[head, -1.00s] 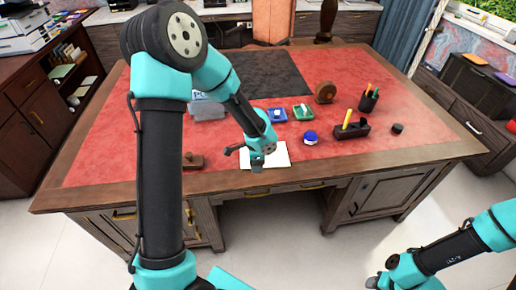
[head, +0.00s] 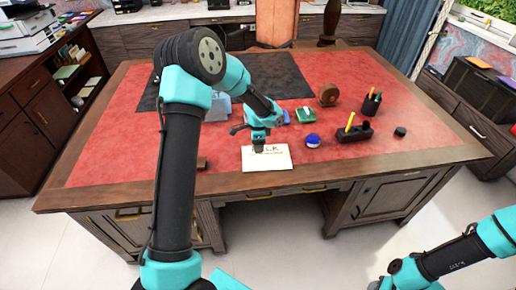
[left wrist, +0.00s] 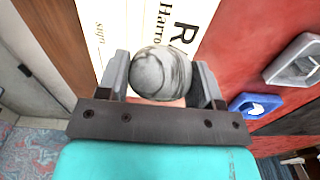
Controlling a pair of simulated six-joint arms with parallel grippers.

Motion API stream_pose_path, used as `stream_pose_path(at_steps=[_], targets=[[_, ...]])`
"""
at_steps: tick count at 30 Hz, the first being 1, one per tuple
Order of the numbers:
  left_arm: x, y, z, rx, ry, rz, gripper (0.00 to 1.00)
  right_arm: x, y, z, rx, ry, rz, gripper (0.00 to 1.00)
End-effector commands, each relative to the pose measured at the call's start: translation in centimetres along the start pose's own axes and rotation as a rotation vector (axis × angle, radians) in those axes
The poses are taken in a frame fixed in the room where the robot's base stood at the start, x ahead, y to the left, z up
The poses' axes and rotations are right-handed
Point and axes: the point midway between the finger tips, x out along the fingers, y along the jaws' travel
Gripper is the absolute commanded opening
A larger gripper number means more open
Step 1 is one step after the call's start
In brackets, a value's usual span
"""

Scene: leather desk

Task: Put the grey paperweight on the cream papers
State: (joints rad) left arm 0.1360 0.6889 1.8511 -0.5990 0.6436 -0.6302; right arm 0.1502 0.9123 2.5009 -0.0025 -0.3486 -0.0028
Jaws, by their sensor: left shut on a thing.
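The cream papers (head: 266,162) lie flat near the front edge of the red desk top, with dark printing on them. My left gripper (head: 258,149) is over the back part of the papers, pointing down. In the left wrist view, its fingers are shut on the round, grey-veined paperweight (left wrist: 160,72), with the papers (left wrist: 120,25) behind it. Whether the paperweight touches the papers I cannot tell. In the head view it is mostly hidden by the gripper. My right arm shows at the lower right, away from the desk; its fingers are too unclear to read.
A blue-and-white round item (head: 312,141) sits right of the papers. Farther right are a dark block organiser (head: 353,134), a pen cup (head: 372,103) and a small black item (head: 400,132).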

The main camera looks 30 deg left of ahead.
Motion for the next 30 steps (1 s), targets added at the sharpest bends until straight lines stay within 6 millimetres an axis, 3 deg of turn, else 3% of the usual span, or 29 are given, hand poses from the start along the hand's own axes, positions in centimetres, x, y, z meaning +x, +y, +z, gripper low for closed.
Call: stream_pose_path(at_steps=[4, 12, 25, 26, 30], targets=[[0.1, -0.7, -0.1, -0.001, 0.001, -0.002, 0.32, 0.0, 0.0, 0.0, 0.000, 0.000, 0.000, 0.43], [3.4, -0.6, 0.0, 0.000, 0.001, 0.001, 0.32, 0.0, 0.0, 0.0, 0.000, 0.000, 0.000, 0.43], [3.9, -0.6, 0.0, 0.000, 0.000, 0.000, 0.32, 0.0, 0.0, 0.0, 0.000, 0.000, 0.000, 0.43], [3.8, -0.6, 0.0, 0.000, 0.000, 0.000, 0.63, 0.0, 0.0, 0.0, 0.000, 0.000, 0.000, 0.43], [3.8, -0.6, 0.0, 0.000, 0.001, 0.000, 0.76, 0.0, 0.0, 0.0, 0.000, 0.000, 0.000, 0.43]])
